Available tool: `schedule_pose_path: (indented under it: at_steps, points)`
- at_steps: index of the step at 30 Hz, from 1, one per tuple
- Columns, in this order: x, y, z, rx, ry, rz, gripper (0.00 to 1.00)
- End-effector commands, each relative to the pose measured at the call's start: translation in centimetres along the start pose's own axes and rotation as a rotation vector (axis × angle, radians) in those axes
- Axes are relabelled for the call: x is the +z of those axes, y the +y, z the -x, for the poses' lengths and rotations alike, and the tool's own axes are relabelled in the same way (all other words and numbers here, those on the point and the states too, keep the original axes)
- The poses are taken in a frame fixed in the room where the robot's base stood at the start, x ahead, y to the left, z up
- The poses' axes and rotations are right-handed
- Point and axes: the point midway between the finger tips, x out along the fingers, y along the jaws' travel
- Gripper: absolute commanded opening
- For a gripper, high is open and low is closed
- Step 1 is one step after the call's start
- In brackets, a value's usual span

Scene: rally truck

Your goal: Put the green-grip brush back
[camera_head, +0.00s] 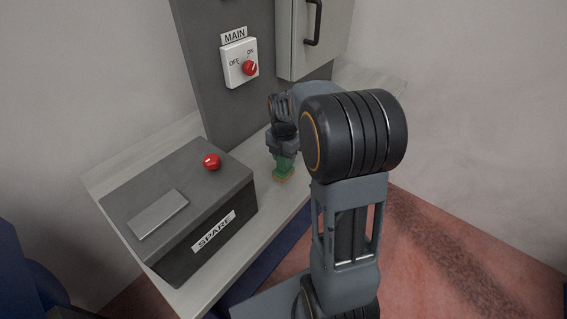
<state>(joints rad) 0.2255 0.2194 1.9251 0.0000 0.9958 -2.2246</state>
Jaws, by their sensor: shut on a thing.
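The green-grip brush (284,165) stands upright under my gripper (283,150), grip at the top and a tan lower end (283,178) pointing down at the bench top. My gripper is shut on the green grip from above. The tan end is at or just above the bench top; I cannot tell if it touches. My arm covers the area to the right of the brush.
A dark box labelled SPARE (180,210), with a red knob (212,161), stands on the bench (268,206) left of the brush. A MAIN switch (239,63) and a grey cabinet (312,45) are behind. Reddish floor (430,240) lies right.

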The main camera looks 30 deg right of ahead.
Motion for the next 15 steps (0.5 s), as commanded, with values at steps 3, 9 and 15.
schedule_pose_path:
  at_steps: [3,9,15]
  points:
    - [0.6,0.7,-1.3,-0.004,0.003,0.000,0.06]
    - [0.6,0.7,-3.4,-0.002,0.002,0.000,0.06]
    - [0.6,0.7,-3.8,-0.001,0.001,0.000,0.06]
